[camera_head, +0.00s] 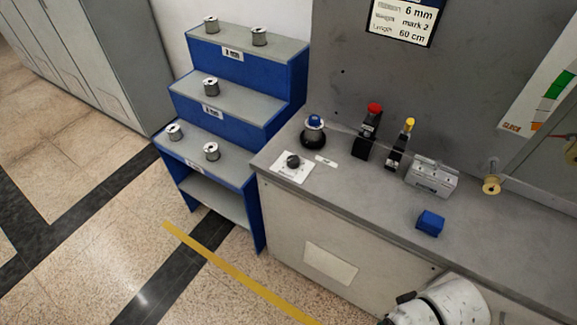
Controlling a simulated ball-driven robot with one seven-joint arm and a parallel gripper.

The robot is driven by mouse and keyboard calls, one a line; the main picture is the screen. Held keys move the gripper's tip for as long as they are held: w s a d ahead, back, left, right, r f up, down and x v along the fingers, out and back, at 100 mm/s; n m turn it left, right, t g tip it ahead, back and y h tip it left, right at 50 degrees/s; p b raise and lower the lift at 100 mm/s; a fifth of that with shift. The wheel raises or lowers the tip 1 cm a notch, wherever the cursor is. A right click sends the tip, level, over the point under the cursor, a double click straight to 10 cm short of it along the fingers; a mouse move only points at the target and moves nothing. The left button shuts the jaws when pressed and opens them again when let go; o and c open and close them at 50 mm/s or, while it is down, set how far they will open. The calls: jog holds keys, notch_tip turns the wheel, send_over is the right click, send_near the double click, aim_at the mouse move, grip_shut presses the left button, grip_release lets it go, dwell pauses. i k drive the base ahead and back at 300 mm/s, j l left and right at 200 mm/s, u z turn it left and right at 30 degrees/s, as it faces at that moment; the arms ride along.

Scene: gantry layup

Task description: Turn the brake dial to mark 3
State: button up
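A black dial knob (293,161) sits on a white square plate (284,172) at the left end of the grey worktop. It looks like the brake dial. Its marks and pointer are too small to read. A wall sign (403,18) at the top reads "6 mm", "mark 2" and "60 cm". A white part of my arm shows at the bottom right, below the worktop's front edge and well apart from the dial. My gripper is not in view.
On the worktop (385,197) stand a black device with a blue top (313,131), a red-knobbed lever (369,130), a yellow-knobbed lever (403,140), a grey metal block (432,178) and a blue block (430,222). Blue stepped shelves (236,126) with several spools stand left. Floor in front is clear.

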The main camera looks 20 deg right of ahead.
aim_at(293, 161)
jog(key=i+l+u, duration=0.15)
jog(key=u, duration=0.25)
jog(key=i+l+u, duration=0.2)
jog(key=u, duration=0.2)
jog(key=i+l+u, duration=0.2)
jog(key=u, duration=0.2)
